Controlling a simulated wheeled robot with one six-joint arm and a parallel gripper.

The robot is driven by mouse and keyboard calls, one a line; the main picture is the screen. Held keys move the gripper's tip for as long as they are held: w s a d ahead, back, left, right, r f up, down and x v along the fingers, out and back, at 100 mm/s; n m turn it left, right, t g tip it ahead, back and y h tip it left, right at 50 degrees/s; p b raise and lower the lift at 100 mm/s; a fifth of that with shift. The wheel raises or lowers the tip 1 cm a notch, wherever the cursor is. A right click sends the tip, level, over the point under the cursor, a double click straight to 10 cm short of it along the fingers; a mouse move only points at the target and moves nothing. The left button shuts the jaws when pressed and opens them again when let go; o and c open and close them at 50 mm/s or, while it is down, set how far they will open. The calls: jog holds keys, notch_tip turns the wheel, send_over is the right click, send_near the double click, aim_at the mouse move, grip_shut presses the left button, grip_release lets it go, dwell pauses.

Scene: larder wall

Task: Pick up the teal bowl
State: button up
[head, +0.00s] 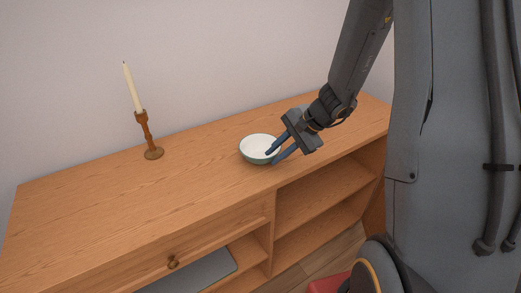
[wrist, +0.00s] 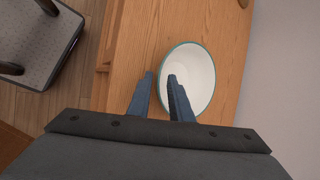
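The teal bowl (head: 258,156) stands upright on the wooden sideboard top near its front edge; it has a white inside and a teal outside. It also shows in the wrist view (wrist: 198,72), with its teal rim and empty white inside. My gripper (head: 272,158) is at the bowl's right side in the head view, fingers apart. In the wrist view my gripper (wrist: 160,77) is open, with one finger over the bowl's inside and the other outside its rim. I cannot tell whether either finger touches the bowl.
The sideboard (head: 200,152) has open shelves and a drawer with a round knob (head: 173,262). A wooden candlestick (head: 147,135) with a pale candle (head: 132,88) stands at the left. A wall (head: 220,50) rises behind. The top between candlestick and bowl is clear.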

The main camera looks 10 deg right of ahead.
jog(key=shift+x, duration=1.2)
jog(key=shift+c, duration=0.2)
grip_shut()
jog(key=shift+r, duration=0.1)
